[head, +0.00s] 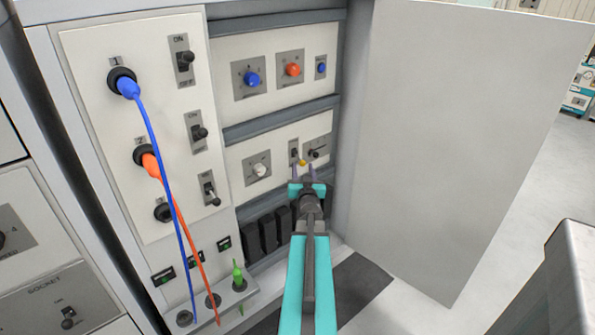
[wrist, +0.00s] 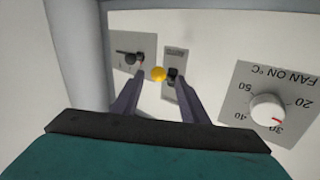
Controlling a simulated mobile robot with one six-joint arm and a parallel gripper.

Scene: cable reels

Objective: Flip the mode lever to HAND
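My gripper (head: 302,171) is open in front of the lower right part of the cabinet panel. In the wrist view its two dark fingers (wrist: 160,84) stand apart with nothing held. A yellow ball tip (head: 302,162) shows between the fingertips; in the wrist view it (wrist: 158,73) sits beside a black toggle base on a narrow grey plate (wrist: 174,93). Beside it a black lever (head: 316,152) lies across a grey plate, pointing sideways; it also shows in the wrist view (wrist: 130,57).
A white fan dial (wrist: 268,110) is close beside the toggle. The open cabinet door (head: 450,130) stands to the right. Blue (head: 154,150) and orange (head: 180,215) cables hang at the left. Black breakers (head: 268,232) sit below.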

